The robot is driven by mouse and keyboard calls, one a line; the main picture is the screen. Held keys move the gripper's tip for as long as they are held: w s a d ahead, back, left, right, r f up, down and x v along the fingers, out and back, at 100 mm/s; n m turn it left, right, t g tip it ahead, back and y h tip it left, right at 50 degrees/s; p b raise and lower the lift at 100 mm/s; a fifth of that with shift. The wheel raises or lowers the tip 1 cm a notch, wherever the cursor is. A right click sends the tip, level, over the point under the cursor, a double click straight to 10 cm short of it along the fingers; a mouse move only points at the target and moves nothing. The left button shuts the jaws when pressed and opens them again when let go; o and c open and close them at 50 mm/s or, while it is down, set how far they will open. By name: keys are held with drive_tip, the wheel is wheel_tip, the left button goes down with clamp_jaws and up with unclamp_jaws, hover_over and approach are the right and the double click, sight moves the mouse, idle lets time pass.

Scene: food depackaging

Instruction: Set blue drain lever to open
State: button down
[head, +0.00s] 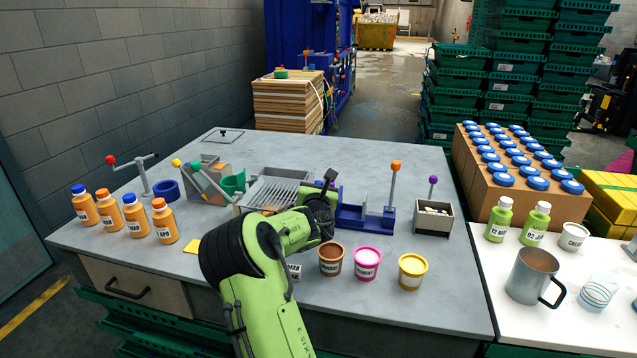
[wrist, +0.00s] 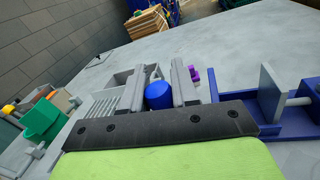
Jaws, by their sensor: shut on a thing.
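My gripper (head: 328,182) is over the middle of the grey table, beside the slatted grey tray. In the wrist view my gripper (wrist: 160,92) has its two grey fingers on either side of the round blue knob (wrist: 158,95) of the drain lever and is shut on it. A pale stem shows just behind the knob. In the head view my gripper mostly hides the lever, so its angle cannot be told. The slatted drain tray (head: 280,190) stands just left of the gripper, and it also shows in the wrist view (wrist: 100,106).
A blue fixture (head: 362,216) with an orange-knobbed lever (head: 396,167) stands close on the right. A purple-knobbed bin (head: 433,222) is beyond it. A green cup (head: 233,183) is left. Lidded tubs (head: 367,263) line the front.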

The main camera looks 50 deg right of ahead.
drive_tip(key=shift+a, duration=0.1)
drive_tip(key=b, duration=0.1)
drive_tip(key=a+h+b, duration=0.1)
drive_tip(key=shift+s+a+f+t+b, duration=0.1)
drive_tip(key=shift+s+f+t+b, duration=0.05)
drive_tip(key=shift+s+t+b, duration=0.2)
drive_tip(key=shift+s+a, duration=0.15)
drive_tip(key=shift+a, duration=0.45)
drive_tip(key=shift+s+a+f+p, duration=0.15)
drive_tip(key=shift+s+a+f, duration=0.15)
drive_tip(key=shift+a, duration=0.45)
drive_tip(key=shift+s+a+f+p, duration=0.2)
drive_tip(key=shift+s+a, duration=0.1)
drive_tip(key=shift+a, duration=0.4)
drive_tip(key=shift+s+a+f+p, duration=0.2)
drive_tip(key=shift+s+a, duration=0.1)
drive_tip(key=shift+a, duration=0.45)
